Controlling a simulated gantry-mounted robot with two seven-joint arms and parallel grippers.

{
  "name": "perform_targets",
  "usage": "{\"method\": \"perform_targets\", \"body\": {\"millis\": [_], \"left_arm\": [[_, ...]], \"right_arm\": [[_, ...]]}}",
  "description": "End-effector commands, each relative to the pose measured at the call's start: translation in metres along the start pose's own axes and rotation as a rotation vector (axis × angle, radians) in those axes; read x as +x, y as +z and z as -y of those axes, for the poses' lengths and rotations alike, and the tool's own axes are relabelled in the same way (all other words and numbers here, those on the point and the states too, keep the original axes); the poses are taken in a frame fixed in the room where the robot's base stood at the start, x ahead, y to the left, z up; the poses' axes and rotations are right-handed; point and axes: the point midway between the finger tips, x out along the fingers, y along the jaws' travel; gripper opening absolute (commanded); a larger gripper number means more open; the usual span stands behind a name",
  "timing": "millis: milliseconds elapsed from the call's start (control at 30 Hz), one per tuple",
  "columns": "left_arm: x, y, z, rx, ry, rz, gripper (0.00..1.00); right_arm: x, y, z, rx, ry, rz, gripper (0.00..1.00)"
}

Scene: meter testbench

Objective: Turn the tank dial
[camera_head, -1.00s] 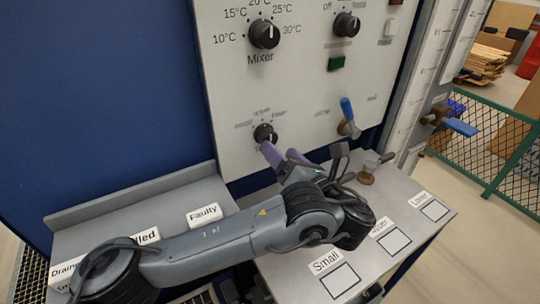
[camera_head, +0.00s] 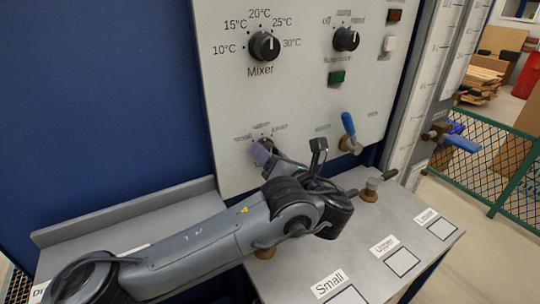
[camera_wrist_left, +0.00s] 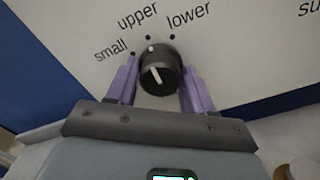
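The tank dial (camera_wrist_left: 160,72) is a black round knob on the white panel, under the labels "small", "upper" and "lower". Its white mark points up and slightly left, toward the "upper" dot. In the wrist view, the two purple fingers of my left gripper (camera_wrist_left: 160,88) stand on either side of the dial, apart, with the knob between them. I cannot tell whether they touch it. In the head view, my left gripper (camera_head: 263,152) is at the panel and hides most of the dial. My right gripper is not in view.
The mixer dial (camera_head: 264,46) and another black dial (camera_head: 345,39) are higher on the panel. A blue-handled valve (camera_head: 348,129) is to the right. Below is a grey bench (camera_head: 305,258) with labelled squares and a brass fitting (camera_head: 369,190).

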Motion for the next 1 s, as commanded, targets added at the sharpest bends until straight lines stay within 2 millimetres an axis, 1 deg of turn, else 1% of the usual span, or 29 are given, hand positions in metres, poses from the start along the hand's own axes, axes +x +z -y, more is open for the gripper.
{"method": "perform_targets", "body": {"millis": [33, 200, 233, 433, 567, 767, 1000], "left_arm": [[-0.0001, -0.0001, 0.0000, 0.000, 0.000, 0.000, 0.43], [-0.0002, -0.0001, 0.0001, 0.000, 0.000, 0.000, 0.17], [-0.0002, -0.0001, 0.0000, 0.000, 0.000, 0.000, 0.15], [-0.0002, -0.0001, 0.0001, -0.014, 0.000, 0.000, 0.15], [-0.0002, 0.0001, 0.0001, -0.053, 0.000, 0.000, 0.15], [-0.0002, 0.0002, 0.0004, -0.172, 0.001, 0.001, 0.15], [-0.0002, -0.0002, 0.0012, -0.376, 0.001, 0.001, 0.15]], "right_arm": [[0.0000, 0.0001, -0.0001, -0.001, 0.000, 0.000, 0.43], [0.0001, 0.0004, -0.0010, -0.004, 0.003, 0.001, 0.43], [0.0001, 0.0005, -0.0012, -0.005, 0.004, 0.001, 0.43], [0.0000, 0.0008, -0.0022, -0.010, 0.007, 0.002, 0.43], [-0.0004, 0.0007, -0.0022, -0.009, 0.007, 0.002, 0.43], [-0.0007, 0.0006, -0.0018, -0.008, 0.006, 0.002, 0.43], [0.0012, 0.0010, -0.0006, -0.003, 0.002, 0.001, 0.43]]}}
